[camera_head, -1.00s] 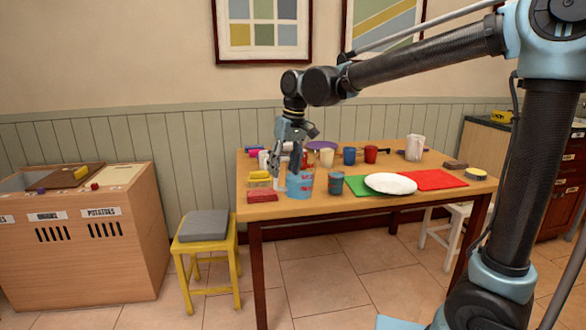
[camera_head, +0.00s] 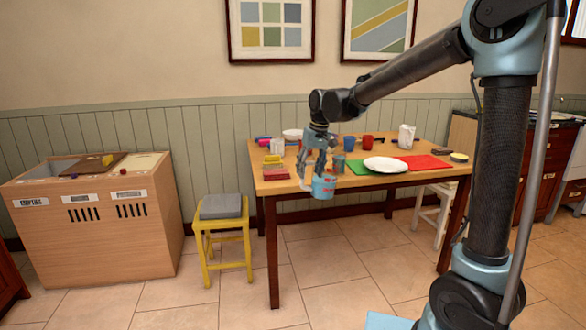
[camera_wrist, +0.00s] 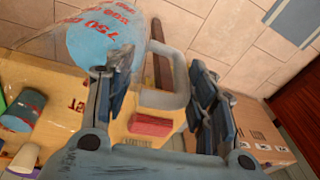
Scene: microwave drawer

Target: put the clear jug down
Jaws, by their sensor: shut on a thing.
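The clear jug (camera_head: 324,188), bluish with red markings, hangs at the front edge of the wooden table (camera_head: 283,186) in the head view. My gripper (camera_head: 316,166) is at its handle side and shut on it. In the wrist view the jug (camera_wrist: 102,42) is at the top, with floor tiles behind part of it. Its pale handle (camera_wrist: 180,82) lies between the fingers of my gripper (camera_wrist: 160,95). The jug looks raised in front of the table edge; its exact height is hard to tell.
A red block (camera_head: 276,173), a grey-blue cup (camera_head: 338,164), a white plate (camera_head: 385,164) on green and red mats, and several cups crowd the table. A yellow stool (camera_head: 223,240) with a grey cushion stands left of it. The tiled floor in front is clear.

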